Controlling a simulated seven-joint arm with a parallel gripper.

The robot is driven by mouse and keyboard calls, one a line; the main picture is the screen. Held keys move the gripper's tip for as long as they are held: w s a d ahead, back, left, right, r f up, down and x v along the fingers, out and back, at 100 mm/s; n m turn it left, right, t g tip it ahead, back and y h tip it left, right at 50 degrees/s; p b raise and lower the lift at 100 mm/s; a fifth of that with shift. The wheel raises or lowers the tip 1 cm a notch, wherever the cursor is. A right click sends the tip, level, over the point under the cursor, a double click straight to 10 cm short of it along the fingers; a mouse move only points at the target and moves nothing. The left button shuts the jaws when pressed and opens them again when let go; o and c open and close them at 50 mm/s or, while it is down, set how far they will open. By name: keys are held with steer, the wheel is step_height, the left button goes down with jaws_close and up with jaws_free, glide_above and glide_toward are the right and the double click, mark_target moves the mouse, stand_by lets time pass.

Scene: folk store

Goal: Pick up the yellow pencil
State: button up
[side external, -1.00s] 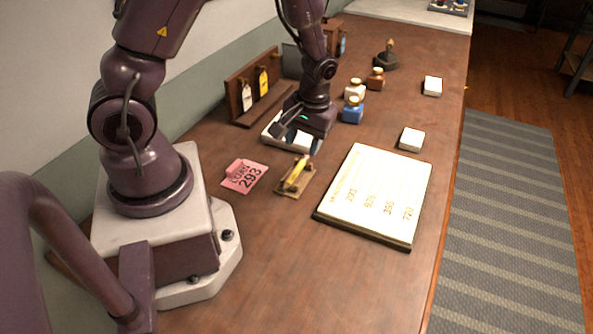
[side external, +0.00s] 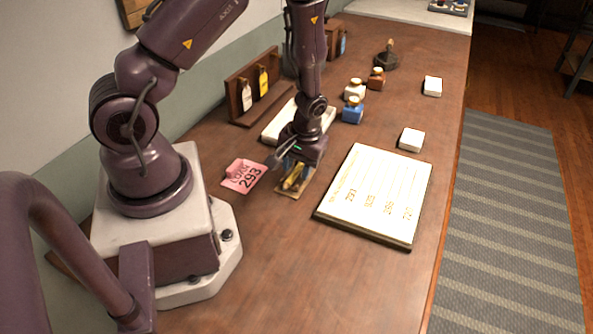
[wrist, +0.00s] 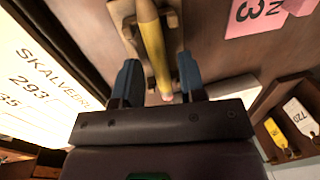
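The yellow pencil (side external: 293,177) lies on a small wooden rest (side external: 283,191) on the table. It also shows in the wrist view (wrist: 153,42), running from the top edge down to between my fingers. My gripper (side external: 291,165) is low over the far end of the pencil. In the wrist view my gripper (wrist: 160,80) is open, with a blue-grey finger on each side of the pencil and a gap to both. The gripper hides part of the pencil in the side view.
An open ledger (side external: 376,195) lies to the right. Behind stand a key-tag rack (side external: 240,98), a pale pad (side external: 275,125), ink bottles (side external: 353,110) and white blocks (side external: 411,139). The front table is clear.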

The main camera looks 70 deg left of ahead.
mark_target(298, 169)
jaws_close()
steer(key=shift+r, duration=0.1)
step_height(298, 169, up, 9)
steer(key=w+d+t, duration=0.1)
steer(key=w, duration=0.1)
steer(key=w+d+f+m+y, duration=0.1)
steer(key=w+d, duration=0.1)
steer(key=w+d+f+m+t+y, duration=0.1)
steer(key=w+d, duration=0.1)
steer(key=shift+d+t, duration=0.2)
steer(key=shift+t, duration=0.1)
steer(key=w+r+n+t+y, duration=0.1)
steer(key=w+n+y, duration=0.1)
steer(key=w, duration=0.5)
steer(key=shift+w+r, duration=0.3)
steer(key=shift+r, duration=0.05)
